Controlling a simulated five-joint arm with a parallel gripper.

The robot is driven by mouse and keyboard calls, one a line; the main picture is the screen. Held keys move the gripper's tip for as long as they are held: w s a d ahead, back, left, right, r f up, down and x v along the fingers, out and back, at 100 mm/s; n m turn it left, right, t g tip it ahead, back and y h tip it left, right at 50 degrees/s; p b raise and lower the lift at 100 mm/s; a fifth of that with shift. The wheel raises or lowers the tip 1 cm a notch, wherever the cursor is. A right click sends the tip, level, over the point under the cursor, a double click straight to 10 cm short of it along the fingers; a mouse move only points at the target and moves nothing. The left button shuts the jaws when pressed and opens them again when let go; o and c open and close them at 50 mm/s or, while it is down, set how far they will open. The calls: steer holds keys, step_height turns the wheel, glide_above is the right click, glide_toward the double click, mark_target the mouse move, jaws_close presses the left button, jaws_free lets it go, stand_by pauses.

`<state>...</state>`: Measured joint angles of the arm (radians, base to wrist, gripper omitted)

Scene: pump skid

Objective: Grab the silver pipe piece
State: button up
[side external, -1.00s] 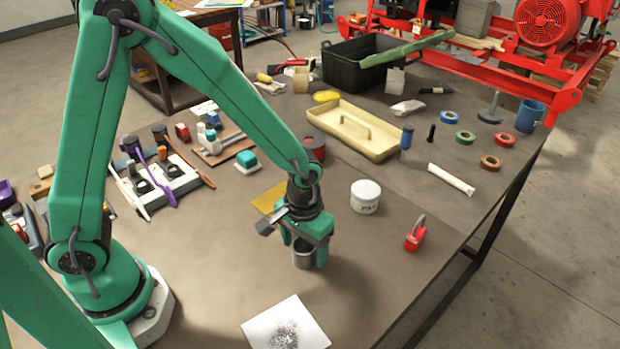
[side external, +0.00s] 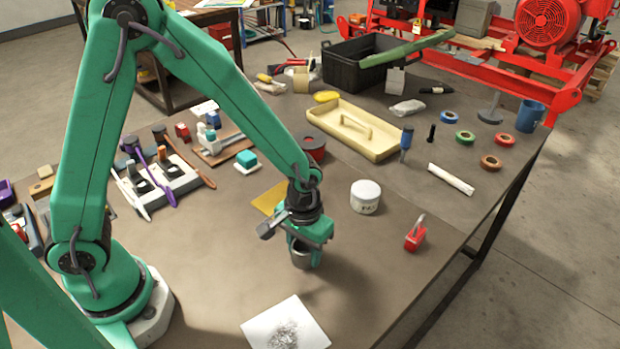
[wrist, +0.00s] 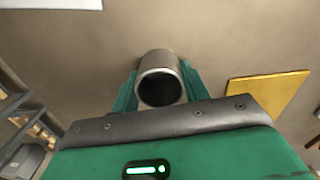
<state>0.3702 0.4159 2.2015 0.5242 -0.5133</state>
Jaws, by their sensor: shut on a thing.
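The silver pipe piece (side external: 301,257) is a short hollow cylinder, held upright between the fingers of my gripper (side external: 305,254) at the front middle of the table. In the wrist view the pipe piece (wrist: 160,80) shows its round open end, dark inside, with a green finger (wrist: 126,92) on its left and another (wrist: 194,84) on its right. My gripper is shut on it. The fingers hide part of its sides. I cannot tell for sure how far its lower end is above the table.
A white sheet with dark specks (side external: 286,325) lies in front. A yellow sheet (side external: 268,198) lies behind my gripper. The table (side external: 390,290) is bare to the front right.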

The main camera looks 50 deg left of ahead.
steer(key=shift+r, duration=0.15)
steer(key=shift+r, duration=0.85)
step_height(320, 180, up, 2)
steer(key=shift+r, duration=0.1)
steer(key=s+d+r, duration=0.7)
steer(key=s, duration=0.2)
steer(key=shift+d, duration=0.1)
